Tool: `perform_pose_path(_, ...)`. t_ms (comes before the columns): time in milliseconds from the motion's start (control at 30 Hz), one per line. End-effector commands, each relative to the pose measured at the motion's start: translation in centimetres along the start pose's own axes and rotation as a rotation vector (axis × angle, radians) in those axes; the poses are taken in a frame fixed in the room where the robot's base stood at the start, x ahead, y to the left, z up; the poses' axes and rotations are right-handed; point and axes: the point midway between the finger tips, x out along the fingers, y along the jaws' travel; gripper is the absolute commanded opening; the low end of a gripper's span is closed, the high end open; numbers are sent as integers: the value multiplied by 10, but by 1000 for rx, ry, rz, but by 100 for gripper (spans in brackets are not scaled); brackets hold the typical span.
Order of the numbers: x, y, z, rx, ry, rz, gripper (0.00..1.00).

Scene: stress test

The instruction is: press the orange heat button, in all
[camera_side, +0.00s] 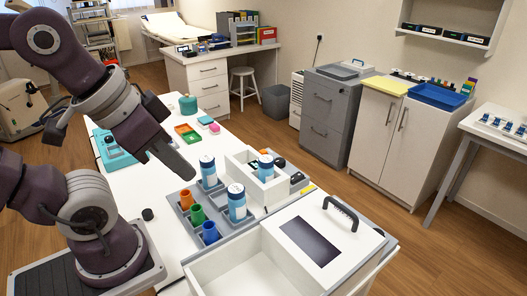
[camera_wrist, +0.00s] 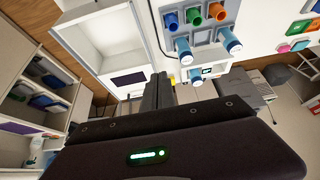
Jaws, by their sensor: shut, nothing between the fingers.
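My gripper (camera_side: 188,170) is shut and empty, pointing down and right, in front of the white-capped blue bottles in the side view. In the wrist view its dark fingers (camera_wrist: 159,86) lie together at the middle. In the wrist view, a small unit with a dark display (camera_wrist: 207,71) shows right of the fingers. I cannot make out an orange heat button on either view; the buttons are too small or hidden.
A grey rack (camera_side: 222,222) holds orange (camera_side: 187,200), green (camera_side: 197,215) and blue (camera_side: 210,232) cups and tall bottles (camera_side: 208,172). A large white box (camera_side: 230,270) with a handled lid (camera_side: 345,240) stands at the front right. A teal device (camera_side: 118,150) is at the left.

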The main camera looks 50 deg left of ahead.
Motion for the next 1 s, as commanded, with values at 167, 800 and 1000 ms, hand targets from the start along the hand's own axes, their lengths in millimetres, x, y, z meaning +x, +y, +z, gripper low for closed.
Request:
perform_pose_path(167,0,0,0,0,0,0,0)
perform_pose_path(800,32,-29,-70,-149,28,-125,0)
perform_pose_path(1000,86,-75,-142,-320,84,-186,0)
